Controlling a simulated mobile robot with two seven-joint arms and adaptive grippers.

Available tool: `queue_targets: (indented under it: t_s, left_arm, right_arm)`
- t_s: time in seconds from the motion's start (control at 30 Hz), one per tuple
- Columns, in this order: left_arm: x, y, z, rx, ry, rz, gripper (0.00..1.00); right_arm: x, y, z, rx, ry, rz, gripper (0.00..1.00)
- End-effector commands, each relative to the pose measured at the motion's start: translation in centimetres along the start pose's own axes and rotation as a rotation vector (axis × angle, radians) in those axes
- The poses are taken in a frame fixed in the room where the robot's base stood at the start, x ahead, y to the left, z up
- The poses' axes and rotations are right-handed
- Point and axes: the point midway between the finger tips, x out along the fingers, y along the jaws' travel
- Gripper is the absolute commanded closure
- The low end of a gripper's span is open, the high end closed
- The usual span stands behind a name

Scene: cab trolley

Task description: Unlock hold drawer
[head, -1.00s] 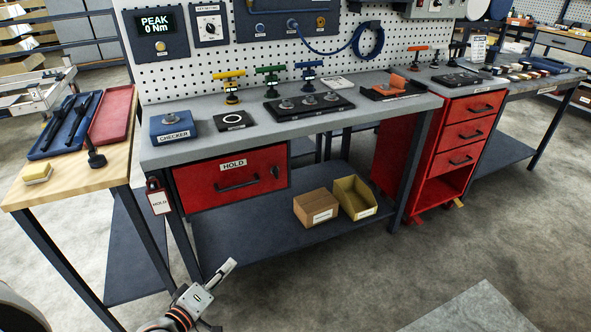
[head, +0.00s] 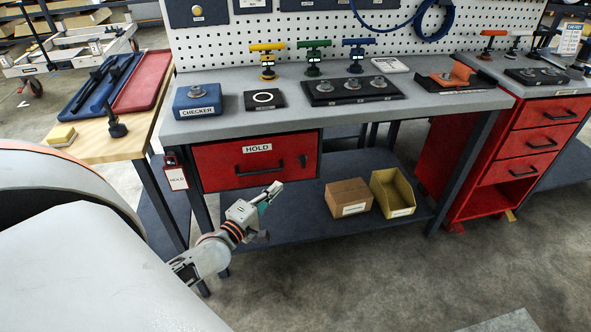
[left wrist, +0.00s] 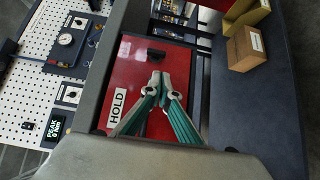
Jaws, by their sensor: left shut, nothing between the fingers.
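The red HOLD drawer (head: 222,166) is under the left end of the bench and looks shut. It has a black bar handle (head: 258,168) and a small dark lock fitting (head: 302,161) near its right edge. My left gripper (head: 273,189) is shut and empty, in front of the drawer's lower edge and apart from it. In the left wrist view my closed fingertips (left wrist: 160,77) show against the red drawer face (left wrist: 128,68), just below a dark fitting (left wrist: 156,55) that looks like the lock. The fingers seem to hide the handle there. My right gripper is out of view.
A HOLD tag (head: 177,179) hangs at the bench's left leg. A cardboard box (head: 348,197) and a yellow bin (head: 393,192) stand on the lower shelf. The blue CHECKER block (head: 197,100) and coloured T-handled tools stand on the benchtop. Floor in front is clear.

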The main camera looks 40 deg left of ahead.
Motion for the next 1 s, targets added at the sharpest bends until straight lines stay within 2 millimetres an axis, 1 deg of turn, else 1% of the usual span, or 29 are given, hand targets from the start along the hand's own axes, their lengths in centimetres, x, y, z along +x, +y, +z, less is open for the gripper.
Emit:
queue_targets:
  t_s: [0.17, 0.27, 0.5, 0.6, 0.7, 0.83, 1.0]
  left_arm:
    - [0.9, 0.0, 0.0, 0.001, 0.000, 0.001, 1.00]
    - [2.2, 0.0, 0.0, 0.001, 0.000, 0.002, 1.00]
    - [6.4, -0.2, 0.0, 0.001, 0.001, 0.000, 1.00]
    - [7.8, -0.1, 0.0, 0.001, 0.000, -0.001, 1.00]
    - [8.9, -0.2, 0.0, 0.001, 0.000, -0.001, 1.00]
    - [9.7, -0.1, 0.0, 0.001, 0.000, -0.001, 1.00]
    - [10.0, -0.1, 0.0, 0.001, -0.001, -0.002, 1.00]
  right_arm:
    - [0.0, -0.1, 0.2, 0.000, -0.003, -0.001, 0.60]
    - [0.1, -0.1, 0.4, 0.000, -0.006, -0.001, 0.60]
    - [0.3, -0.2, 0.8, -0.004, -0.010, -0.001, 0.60]
    - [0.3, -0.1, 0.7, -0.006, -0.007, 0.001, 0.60]
    - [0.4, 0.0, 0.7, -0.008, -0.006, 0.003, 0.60]
    - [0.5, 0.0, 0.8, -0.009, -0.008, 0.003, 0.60]
    - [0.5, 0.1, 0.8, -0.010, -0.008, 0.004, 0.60]
